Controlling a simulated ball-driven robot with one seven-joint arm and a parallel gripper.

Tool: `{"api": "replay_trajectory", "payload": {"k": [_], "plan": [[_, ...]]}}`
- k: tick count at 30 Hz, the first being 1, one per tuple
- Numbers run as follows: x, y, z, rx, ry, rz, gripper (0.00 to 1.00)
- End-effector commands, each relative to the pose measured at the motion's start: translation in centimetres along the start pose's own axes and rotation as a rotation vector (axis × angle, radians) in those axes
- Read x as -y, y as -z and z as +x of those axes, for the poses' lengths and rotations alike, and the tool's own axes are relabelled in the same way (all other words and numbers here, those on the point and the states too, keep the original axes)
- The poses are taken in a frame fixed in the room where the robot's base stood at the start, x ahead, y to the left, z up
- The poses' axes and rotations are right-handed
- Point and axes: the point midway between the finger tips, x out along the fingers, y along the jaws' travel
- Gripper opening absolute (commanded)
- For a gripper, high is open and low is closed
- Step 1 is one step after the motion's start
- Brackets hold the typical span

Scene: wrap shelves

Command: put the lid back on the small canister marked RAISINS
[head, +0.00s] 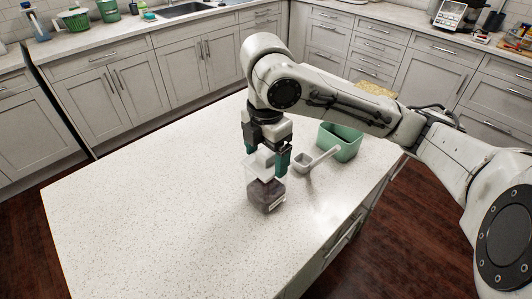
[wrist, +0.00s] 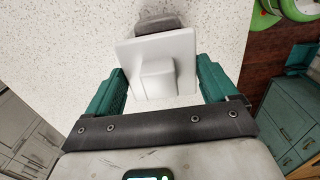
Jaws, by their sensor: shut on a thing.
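My gripper (head: 268,165) is over the white island top, its green-padded fingers pointing down. It is shut on a white square lid (wrist: 182,50) with a raised block-shaped knob; the lid also shows in the head view (head: 261,172). The small clear canister (head: 266,196), with dark contents, stands on the island just below the lid. In the wrist view the canister (wrist: 160,22) sticks out past the lid's far edge, so the two look offset. I cannot tell whether they touch. The RAISINS marking is not readable.
The left and front of the island top (head: 150,210) are clear. Cabinets and counters line the back.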

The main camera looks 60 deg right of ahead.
Motion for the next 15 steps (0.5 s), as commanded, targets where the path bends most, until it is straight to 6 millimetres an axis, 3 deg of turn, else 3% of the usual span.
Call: {"api": "replay_trajectory", "payload": {"k": [15], "plan": [[-0.01, -0.01, 0.75, 0.0, 0.0, 0.0, 0.56]]}}
